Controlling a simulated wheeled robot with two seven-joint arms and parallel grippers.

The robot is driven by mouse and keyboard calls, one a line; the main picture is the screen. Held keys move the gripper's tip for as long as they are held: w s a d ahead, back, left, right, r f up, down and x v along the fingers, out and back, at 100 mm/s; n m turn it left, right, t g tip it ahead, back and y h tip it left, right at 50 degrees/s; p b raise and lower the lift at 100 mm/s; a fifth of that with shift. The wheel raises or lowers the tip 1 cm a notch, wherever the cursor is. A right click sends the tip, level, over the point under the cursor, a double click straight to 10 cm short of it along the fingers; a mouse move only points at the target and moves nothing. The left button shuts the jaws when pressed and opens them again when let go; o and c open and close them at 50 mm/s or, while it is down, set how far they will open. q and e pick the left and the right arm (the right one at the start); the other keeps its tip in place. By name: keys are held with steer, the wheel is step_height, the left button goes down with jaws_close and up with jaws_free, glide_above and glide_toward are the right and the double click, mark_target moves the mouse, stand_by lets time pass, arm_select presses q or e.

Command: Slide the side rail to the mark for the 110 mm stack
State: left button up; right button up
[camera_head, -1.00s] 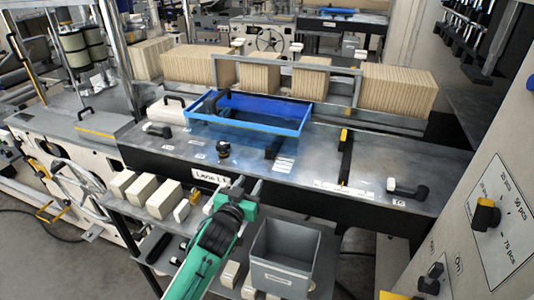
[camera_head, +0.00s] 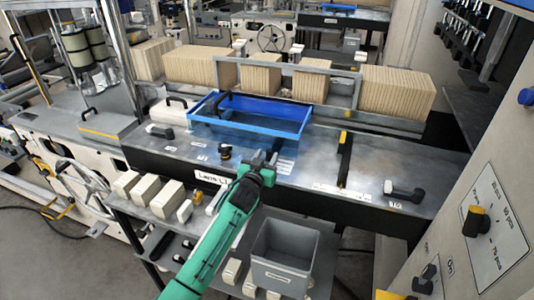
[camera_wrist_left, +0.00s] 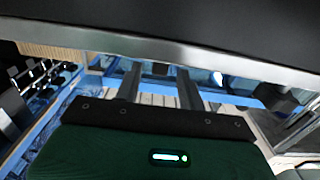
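A dark bar with a yellow end (camera_head: 344,158), which looks like the side rail, lies across the metal bench top, right of the blue tray. A white marked strip (camera_head: 342,192) lies at its near end; the markings are too small to read. My left gripper (camera_head: 262,158) is over the bench's front part, left of the bar and just in front of the blue tray. In the left wrist view its two fingers (camera_wrist_left: 159,82) stand apart with nothing clearly held. It hides the small dark block there. My right gripper is not in view.
A blue tray (camera_head: 250,128) sits on the bench behind my gripper. A black knob (camera_head: 225,152) stands to its left and a black handle (camera_head: 403,191) at the right. A grey bin (camera_head: 280,268) is below. The bench between bar and handle is clear.

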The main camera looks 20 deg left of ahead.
arm_select(q)
steer(key=shift+w, duration=0.55)
jaws_close()
steer(key=shift+s, duration=0.1)
steer(key=shift+s+p, duration=0.4)
steer(key=shift+s, duration=0.55)
jaws_free()
